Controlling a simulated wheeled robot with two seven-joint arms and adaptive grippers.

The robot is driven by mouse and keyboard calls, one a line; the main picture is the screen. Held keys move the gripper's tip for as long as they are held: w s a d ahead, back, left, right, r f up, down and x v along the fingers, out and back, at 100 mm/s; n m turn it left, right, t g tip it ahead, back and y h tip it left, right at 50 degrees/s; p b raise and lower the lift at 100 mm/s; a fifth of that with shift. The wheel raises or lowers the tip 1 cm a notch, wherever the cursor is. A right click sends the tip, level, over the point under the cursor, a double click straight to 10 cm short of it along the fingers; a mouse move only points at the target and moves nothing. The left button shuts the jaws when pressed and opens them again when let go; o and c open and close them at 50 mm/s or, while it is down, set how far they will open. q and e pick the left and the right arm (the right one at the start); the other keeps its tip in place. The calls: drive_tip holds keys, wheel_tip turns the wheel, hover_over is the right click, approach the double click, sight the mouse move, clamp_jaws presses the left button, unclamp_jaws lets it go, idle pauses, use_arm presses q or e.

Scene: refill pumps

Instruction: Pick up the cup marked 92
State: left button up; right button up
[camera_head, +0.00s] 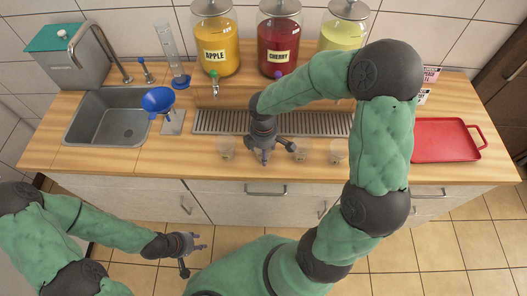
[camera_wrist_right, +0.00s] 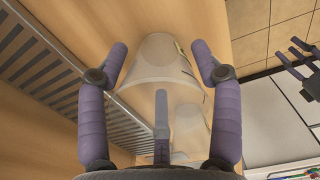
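Several clear cups stand in a row on the counter's front part in the head view: one at the left (camera_head: 226,148), one right of my gripper (camera_head: 300,151) and one at the far right (camera_head: 337,151). No number on them is readable, so I cannot tell which is 92. My right gripper (camera_head: 263,158) is down at the row. In the right wrist view its spread fingers (camera_wrist_right: 161,75) flank a translucent cup (camera_wrist_right: 155,72) with a small label, its marking unreadable. Another cup (camera_wrist_right: 187,130) shows beyond it. My left gripper (camera_head: 193,252) is open and empty, low before the cabinets.
A metal drip grate (camera_head: 215,124) lies behind the cups. Juice jars for apple (camera_head: 216,40) and cherry (camera_head: 278,42) stand at the back. A blue funnel (camera_head: 158,100), a sink (camera_head: 115,125) and a red tray (camera_head: 446,142) are on the counter.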

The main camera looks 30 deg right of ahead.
drive_tip(key=shift+c, duration=0.7)
drive_tip(key=shift+r, duration=0.1)
